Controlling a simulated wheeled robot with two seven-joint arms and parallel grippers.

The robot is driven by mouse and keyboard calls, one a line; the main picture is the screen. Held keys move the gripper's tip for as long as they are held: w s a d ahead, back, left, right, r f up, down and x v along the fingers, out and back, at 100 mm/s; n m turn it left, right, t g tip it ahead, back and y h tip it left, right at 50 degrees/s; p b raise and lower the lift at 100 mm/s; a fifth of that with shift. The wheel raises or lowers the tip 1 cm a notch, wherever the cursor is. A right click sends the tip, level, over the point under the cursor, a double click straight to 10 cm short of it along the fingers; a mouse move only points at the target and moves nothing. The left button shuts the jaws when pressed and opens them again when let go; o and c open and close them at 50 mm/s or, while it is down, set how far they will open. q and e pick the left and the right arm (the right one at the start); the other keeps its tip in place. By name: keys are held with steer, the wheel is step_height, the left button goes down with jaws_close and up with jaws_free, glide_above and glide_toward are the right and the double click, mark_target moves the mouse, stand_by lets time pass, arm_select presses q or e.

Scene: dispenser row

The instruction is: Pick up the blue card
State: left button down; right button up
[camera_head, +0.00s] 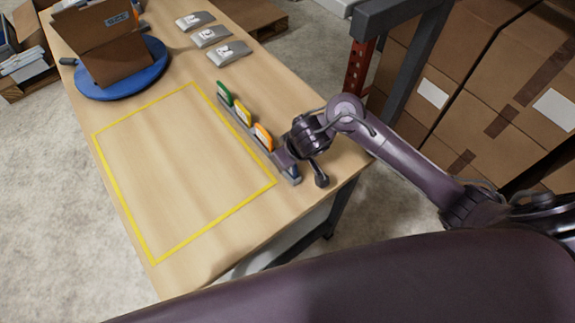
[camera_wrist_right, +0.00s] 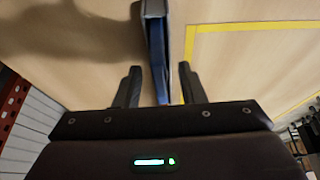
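The blue card (camera_wrist_right: 157,55) shows edge-on in the right wrist view as a narrow blue strip at the end of the grey rack (camera_wrist_right: 153,10). In the head view the rack (camera_head: 232,122) runs along the table beside the yellow outline, and my right gripper hides most or all of the blue card at its near end. My right gripper (camera_head: 302,170) is open. In the wrist view its fingers (camera_wrist_right: 160,68) stand on either side of the blue strip, with a gap on each side. My left gripper is in neither view.
Green (camera_head: 224,93), yellow (camera_head: 242,113) and orange (camera_head: 263,137) cards stand in the rack. The area inside the yellow outline (camera_head: 120,210) is empty. A cardboard box (camera_head: 112,55) sits on a blue round base (camera_head: 150,82). Three grey packets (camera_head: 211,36) lie at the back.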

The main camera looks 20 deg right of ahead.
steer(key=shift+c, duration=1)
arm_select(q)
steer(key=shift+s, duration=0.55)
arm_select(e)
jaws_close()
steer(key=shift+r, duration=0.1)
